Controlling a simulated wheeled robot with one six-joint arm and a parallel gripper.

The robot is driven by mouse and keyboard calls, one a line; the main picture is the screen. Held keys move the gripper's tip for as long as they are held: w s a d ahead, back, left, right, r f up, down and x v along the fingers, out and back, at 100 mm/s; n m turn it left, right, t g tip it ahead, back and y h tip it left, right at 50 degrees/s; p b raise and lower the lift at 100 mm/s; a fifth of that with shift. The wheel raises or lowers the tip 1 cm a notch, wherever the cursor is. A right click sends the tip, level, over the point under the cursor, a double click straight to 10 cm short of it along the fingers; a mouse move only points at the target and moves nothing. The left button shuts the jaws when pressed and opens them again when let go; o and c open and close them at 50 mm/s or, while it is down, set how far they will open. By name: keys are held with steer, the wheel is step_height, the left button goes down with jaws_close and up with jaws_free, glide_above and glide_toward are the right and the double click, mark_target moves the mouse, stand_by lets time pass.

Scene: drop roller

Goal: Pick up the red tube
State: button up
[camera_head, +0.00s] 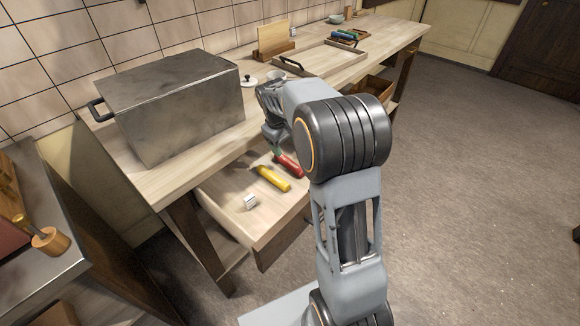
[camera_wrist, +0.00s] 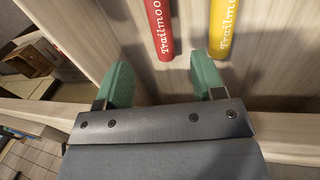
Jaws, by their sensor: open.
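The red tube (camera_head: 289,164) lies in an open drawer (camera_head: 240,224) below the counter. In the wrist view the red tube (camera_wrist: 159,28) lies ahead of and between my gripper's two green fingers. My gripper (camera_wrist: 158,82) is open with nothing between its fingers. In the head view my gripper (camera_head: 275,150) is beside the red tube, partly hidden by my arm; whether it touches cannot be told. A yellow tube (camera_head: 272,178) lies left of the red one in the head view. It also shows right of the red tube in the wrist view (camera_wrist: 224,30).
A small white and grey item (camera_head: 250,202) lies in the drawer. A large metal box (camera_head: 170,105) stands on the counter (camera_head: 165,184) above. A tray (camera_head: 333,62), a knobbed lid (camera_head: 248,80) and a wooden holder (camera_head: 274,42) are farther back.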

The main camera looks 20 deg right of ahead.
mark_target(289, 161)
steer(key=shift+w+d+f+b, duration=0.1)
steer(key=shift+d+f+b, duration=0.15)
steer(key=shift+f, duration=1.25)
steer(key=shift+w+d+f+b, duration=0.15)
steer(key=shift+d+f, duration=0.15)
steer(key=shift+f, duration=1.15)
steer(key=shift+w+d+f+b, duration=0.1)
steer(key=shift+d+f+b, duration=0.15)
steer(key=shift+f, duration=1.25)
steer(key=shift+c, duration=0.3)
steer(key=c, duration=1)
steer(key=shift+o, duration=0.2)
